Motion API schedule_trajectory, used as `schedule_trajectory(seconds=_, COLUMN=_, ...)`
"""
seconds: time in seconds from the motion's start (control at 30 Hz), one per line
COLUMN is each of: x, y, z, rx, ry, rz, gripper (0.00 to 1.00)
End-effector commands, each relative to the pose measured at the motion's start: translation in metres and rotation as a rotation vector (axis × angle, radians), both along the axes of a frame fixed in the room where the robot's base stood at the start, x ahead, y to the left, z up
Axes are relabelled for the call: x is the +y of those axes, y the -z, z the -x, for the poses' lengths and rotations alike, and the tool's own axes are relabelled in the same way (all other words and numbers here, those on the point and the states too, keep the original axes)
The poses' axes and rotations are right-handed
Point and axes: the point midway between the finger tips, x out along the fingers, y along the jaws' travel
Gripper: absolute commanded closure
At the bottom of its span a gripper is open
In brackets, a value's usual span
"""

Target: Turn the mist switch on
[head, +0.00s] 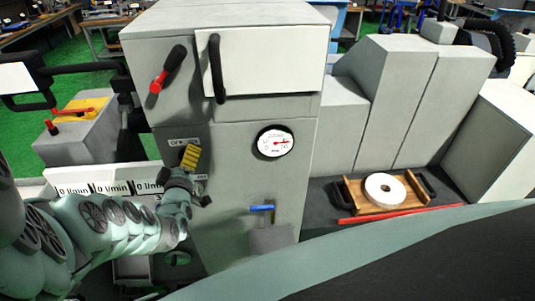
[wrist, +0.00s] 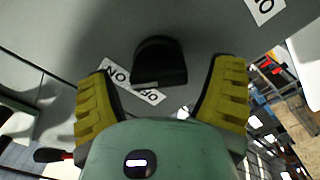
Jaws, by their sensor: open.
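The panel of the grey machine cabinet (head: 232,160) carries small white labels, one (head: 184,142) just above my gripper. In the wrist view a black switch knob (wrist: 160,62) sticks out of the grey panel, with a white label (wrist: 116,73) partly hidden behind it. My gripper (head: 190,157) has yellow ribbed fingers and is at the panel. In the wrist view my gripper (wrist: 166,72) is open, one finger on either side of the knob, and neither visibly touches it. In the head view my gripper hides the knob. The knob's setting cannot be told.
A red-handled black lever (head: 166,70) and a door with a black handle (head: 216,68) are above. A round gauge (head: 274,143) is to the right, a blue-handled valve (head: 262,208) below. A wooden tray (head: 350,194) holds a white wheel (head: 385,189) at the right.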

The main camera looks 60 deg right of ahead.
Motion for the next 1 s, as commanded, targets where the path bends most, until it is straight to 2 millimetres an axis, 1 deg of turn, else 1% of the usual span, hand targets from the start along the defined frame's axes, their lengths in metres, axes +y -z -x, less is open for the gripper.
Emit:
schedule_trajectory(seconds=0.1, x=-0.0039, y=0.0003, z=-0.0007, rx=0.001, ry=0.003, rz=0.0, gripper=0.17)
schedule_trajectory(seconds=0.47, x=-0.005, y=-0.0001, z=-0.002, rx=0.002, ry=0.002, rz=-0.001, gripper=0.17)
schedule_trajectory(seconds=0.5, x=-0.0049, y=0.0, z=-0.0019, rx=0.002, ry=0.002, rz=-0.001, gripper=0.15)
schedule_trajectory(seconds=1.0, x=-0.0043, y=-0.0003, z=-0.0027, rx=0.002, ry=0.0, rz=0.0, gripper=0.67)
